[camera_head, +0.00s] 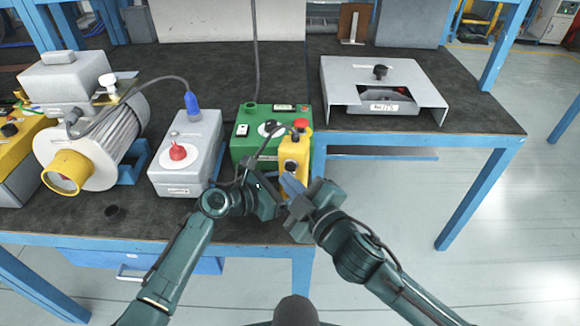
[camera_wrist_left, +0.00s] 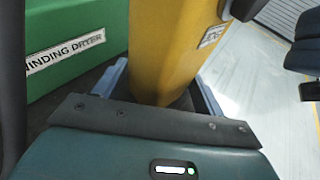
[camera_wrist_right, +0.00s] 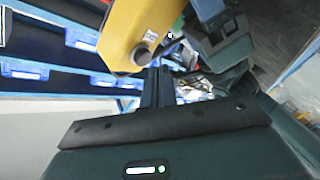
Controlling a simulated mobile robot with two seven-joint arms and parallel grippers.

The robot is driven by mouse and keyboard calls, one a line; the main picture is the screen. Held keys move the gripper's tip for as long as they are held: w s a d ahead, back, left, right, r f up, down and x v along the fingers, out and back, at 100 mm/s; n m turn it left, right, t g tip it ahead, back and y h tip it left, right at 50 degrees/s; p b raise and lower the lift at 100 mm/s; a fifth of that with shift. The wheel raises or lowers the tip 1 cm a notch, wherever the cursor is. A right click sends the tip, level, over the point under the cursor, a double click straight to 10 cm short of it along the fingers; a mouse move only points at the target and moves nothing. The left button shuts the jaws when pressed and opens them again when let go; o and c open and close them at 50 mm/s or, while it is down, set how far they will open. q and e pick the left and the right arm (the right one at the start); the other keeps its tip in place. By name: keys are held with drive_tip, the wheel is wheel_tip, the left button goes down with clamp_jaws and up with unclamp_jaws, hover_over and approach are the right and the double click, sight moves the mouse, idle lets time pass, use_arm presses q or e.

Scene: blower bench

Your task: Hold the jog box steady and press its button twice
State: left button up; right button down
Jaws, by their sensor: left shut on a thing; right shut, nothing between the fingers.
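The yellow jog box (camera_head: 295,150) stands upright in front of the green unit, with a red knob on top and dark round controls on its face. My left gripper (camera_head: 270,188) is shut on the jog box; the left wrist view shows its yellow body (camera_wrist_left: 172,50) between the fingers. My right gripper (camera_head: 290,182) is shut and empty, its fingertips close to the box's lower face. In the right wrist view the yellow box (camera_wrist_right: 128,22) shows a round dark control just above the closed fingers (camera_wrist_right: 158,76). I cannot tell whether the fingertips touch the box.
The green unit (camera_head: 244,152) is directly behind the jog box. A grey box with a red knob (camera_head: 184,168) and a blower motor (camera_head: 95,150) stand to the left. A grey metal cover (camera_head: 412,72) sits at the back right. A dark cable hangs behind the green unit.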

drive_tip(key=shift+w, duration=0.1)
drive_tip(key=shift+w+d, duration=0.1)
drive_tip(key=shift+w, duration=0.25)
drive_tip(key=shift+w+d, duration=0.1)
drive_tip(key=shift+w, duration=0.25)
idle(0.8)
idle(0.3)
drive_tip(key=shift+s+a, duration=0.2)
drive_tip(key=shift+s, duration=0.6)
drive_tip(key=shift+s+a, duration=0.2)
drive_tip(key=shift+s, duration=0.6)
drive_tip(key=shift+s+a, duration=0.15)
drive_tip(key=shift+s, duration=0.7)
drive_tip(key=shift+s+a, duration=0.2)
drive_tip(key=shift+s, duration=0.6)
idle(1.0)
